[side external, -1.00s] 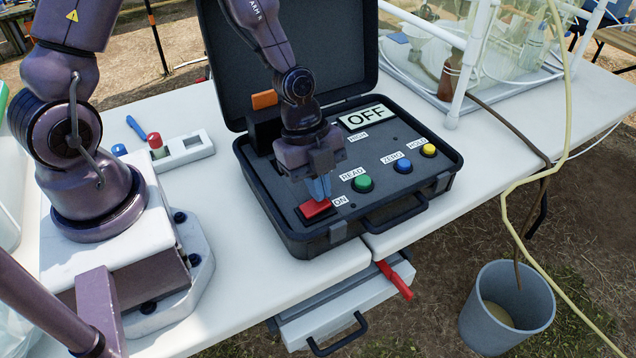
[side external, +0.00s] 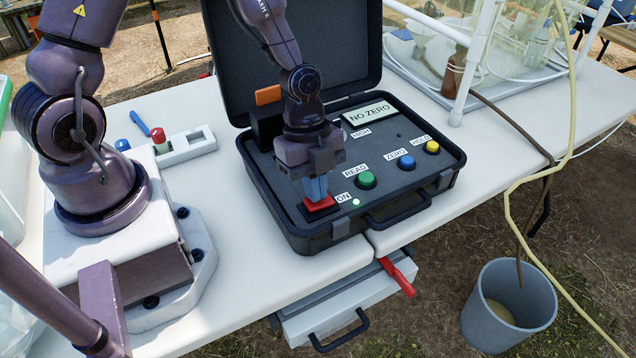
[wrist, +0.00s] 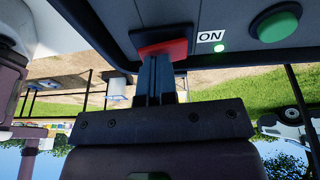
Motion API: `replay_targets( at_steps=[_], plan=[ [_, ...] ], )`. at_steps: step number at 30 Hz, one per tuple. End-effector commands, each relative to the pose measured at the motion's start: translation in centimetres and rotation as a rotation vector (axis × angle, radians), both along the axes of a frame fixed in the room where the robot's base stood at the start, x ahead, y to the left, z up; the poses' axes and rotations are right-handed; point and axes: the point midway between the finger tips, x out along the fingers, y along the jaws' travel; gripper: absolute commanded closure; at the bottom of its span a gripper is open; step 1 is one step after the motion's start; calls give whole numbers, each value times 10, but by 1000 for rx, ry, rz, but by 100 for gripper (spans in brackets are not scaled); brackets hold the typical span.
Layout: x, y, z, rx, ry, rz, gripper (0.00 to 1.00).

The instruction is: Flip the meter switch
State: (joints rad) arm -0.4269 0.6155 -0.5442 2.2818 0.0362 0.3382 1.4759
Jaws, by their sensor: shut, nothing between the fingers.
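The meter is a black open case (side external: 290,235) on the white table. Its display (side external: 369,115) reads "NO ZERO". The red rocker switch (side external: 318,204) sits at the panel's front left corner beside the "ON" label, and it also shows in the wrist view (wrist: 165,48). A small light (side external: 356,202) by the label glows green. My gripper (side external: 317,190) is shut and empty, pointing down, with its blue-grey fingertips at the red switch. In the wrist view the fingertips (wrist: 155,62) overlap the switch and appear to touch it; they hide part of it.
Green (side external: 366,180), blue (side external: 407,162) and yellow (side external: 432,146) buttons line the panel to the right. A white holder (side external: 190,146) stands behind left. A grey bucket (side external: 508,308) stands at right.

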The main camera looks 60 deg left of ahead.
Motion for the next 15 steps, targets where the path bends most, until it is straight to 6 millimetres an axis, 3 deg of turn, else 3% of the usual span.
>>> replay_targets(
  at_steps=[8, 15],
  plan=[
    [2, 0, 8, -1, -1, 0, 100],
    [12, 5, 53, 2, -9, 6, 100]
  ],
)
